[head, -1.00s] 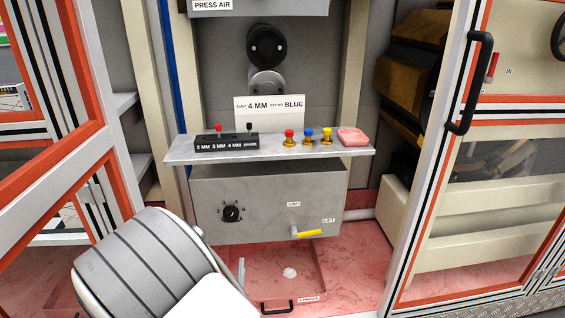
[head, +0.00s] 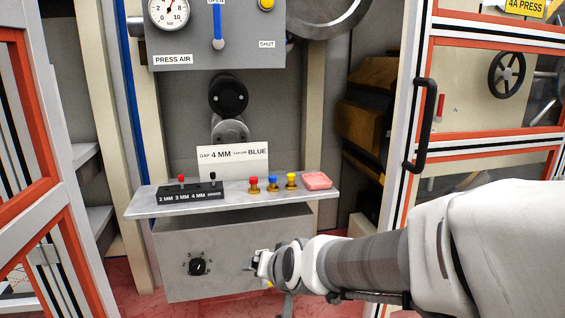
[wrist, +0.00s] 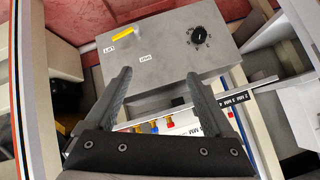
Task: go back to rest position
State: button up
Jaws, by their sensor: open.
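My gripper (head: 255,265) is in front of the right part of the grey control box (head: 180,255) in the head view. In the wrist view my gripper (wrist: 160,80) shows two dark fingers spread apart with nothing between them. The box (wrist: 165,45) lies beyond the fingertips, with its yellow lift lever (wrist: 122,36) and black dial (wrist: 200,35) in view. In the head view my arm comes in from the right, and the gripper hides the lever area. The dial (head: 198,267) is left of the gripper.
A shelf (head: 150,207) above the box carries a black gauge block (head: 190,193), red, blue and yellow capped brass pieces (head: 272,184) and a pink block (head: 317,181). An open framed door (head: 30,130) stands left, another door with a black handle (head: 423,125) right.

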jog(key=s+d+r+n+g+h, duration=0.1)
jog(key=s+d+r+g+h, duration=0.25)
jog(key=s+d, duration=1.45)
notch_tip(320, 180, up, 22)
jog(key=a+p, duration=0.1)
jog(key=p, duration=2)
jog(key=shift+s+p, duration=0.3)
jog(key=shift+a, duration=0.2)
